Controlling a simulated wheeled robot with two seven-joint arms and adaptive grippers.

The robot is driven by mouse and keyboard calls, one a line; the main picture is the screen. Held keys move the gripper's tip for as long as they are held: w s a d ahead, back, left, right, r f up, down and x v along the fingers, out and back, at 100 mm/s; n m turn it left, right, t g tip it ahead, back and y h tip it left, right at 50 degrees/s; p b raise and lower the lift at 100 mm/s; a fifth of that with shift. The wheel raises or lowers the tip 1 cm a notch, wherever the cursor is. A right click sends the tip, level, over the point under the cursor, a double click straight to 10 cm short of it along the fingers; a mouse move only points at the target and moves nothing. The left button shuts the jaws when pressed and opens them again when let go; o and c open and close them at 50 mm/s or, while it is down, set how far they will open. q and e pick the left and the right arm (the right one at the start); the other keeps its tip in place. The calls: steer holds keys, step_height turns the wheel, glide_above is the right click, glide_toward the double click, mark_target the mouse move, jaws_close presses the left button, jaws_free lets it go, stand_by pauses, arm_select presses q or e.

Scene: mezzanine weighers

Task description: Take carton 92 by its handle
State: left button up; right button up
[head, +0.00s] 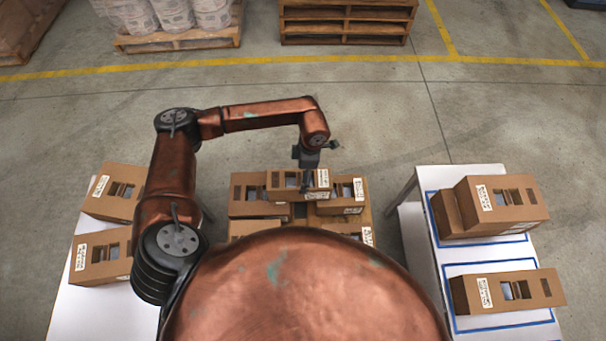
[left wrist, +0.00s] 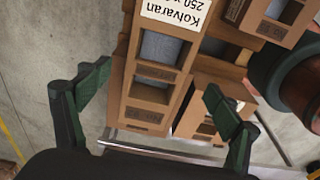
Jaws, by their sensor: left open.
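Several brown cartons with window cut-outs and white labels stand on a brown support in the middle; I cannot read the number 92 on any of them. My left gripper (head: 307,182) is open over the top middle carton (head: 285,181). In the left wrist view the open fingers (left wrist: 158,98) show to either side of a carton (left wrist: 148,98) with a bar between two openings. Its label (left wrist: 176,10) reads "Kolvaran 250", upside down and cut off. My right gripper is not in view.
Neighbouring cartons (head: 349,193) crowd close around. A white table (head: 75,304) with two cartons stands at left. At right, a white table (head: 421,188) with blue outlines carries more cartons. Loaded and stacked pallets (head: 345,22) stand beyond a yellow floor line.

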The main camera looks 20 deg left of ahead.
mark_target(300, 179)
arm_select(q)
steer(key=shift+w+d+f, duration=0.1)
steer(key=shift+w+f, duration=0.2)
steer(key=shift+f, duration=0.4)
steer(key=shift+s+a+f, duration=0.2)
steer(key=shift+f, duration=0.25)
steer(key=shift+s+a+f, duration=0.15)
steer(key=shift+a+f, duration=0.05)
steer(key=shift+f, duration=0.25)
steer(key=f, duration=0.2)
steer(key=f+p, duration=0.1)
steer(key=f, duration=0.1)
steer(key=shift+s+a+f, duration=0.1)
steer(key=shift+a, duration=0.25)
steer(key=shift+f, duration=0.1)
steer(key=c, duration=2.2)
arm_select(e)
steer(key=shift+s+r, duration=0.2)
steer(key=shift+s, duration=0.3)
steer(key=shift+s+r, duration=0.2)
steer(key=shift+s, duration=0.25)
